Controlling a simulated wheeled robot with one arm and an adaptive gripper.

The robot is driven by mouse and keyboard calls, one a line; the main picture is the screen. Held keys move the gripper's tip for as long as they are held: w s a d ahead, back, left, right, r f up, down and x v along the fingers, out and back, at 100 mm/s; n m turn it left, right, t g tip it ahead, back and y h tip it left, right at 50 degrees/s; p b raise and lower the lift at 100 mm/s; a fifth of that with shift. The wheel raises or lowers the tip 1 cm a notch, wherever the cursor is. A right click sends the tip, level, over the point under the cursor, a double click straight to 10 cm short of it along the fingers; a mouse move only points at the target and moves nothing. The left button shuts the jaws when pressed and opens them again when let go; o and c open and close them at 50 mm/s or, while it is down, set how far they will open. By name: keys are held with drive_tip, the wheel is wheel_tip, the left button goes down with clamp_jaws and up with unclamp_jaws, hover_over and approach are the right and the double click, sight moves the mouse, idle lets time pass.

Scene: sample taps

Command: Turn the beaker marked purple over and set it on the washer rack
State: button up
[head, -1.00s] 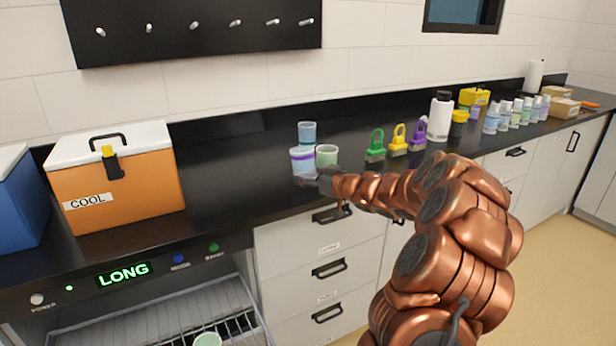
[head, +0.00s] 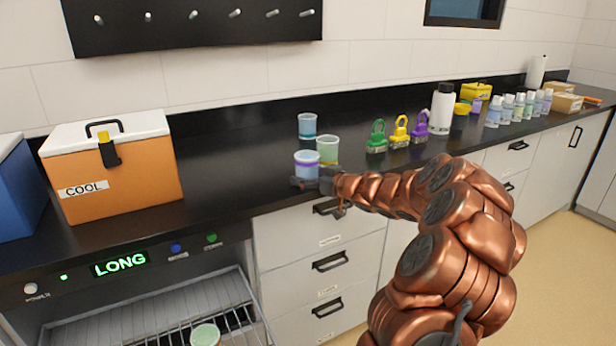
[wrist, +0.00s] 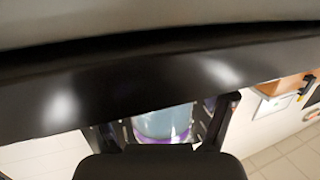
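The beaker with the purple band (head: 307,160) stands near the counter's front edge, left of a green-tinted beaker. My gripper (head: 308,184) is low at its front, and its dark fingers reach around the beaker's lower part. In the wrist view the purple-banded beaker (wrist: 163,124) lies between the two fingers (wrist: 165,122), with a thin gap seeming to show on the right. Contact is hard to tell. The washer rack (head: 150,325) is a wire rack in the open washer at the lower left. A pale green beaker (head: 205,336) is on it.

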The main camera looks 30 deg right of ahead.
drive_tip(key=shift+o, duration=0.8)
drive_tip(key=shift+s+d, duration=0.2)
drive_tip(key=shift+s, duration=0.2)
drive_tip(key=v, duration=1.1)
drive_tip(key=shift+s+r, duration=0.1)
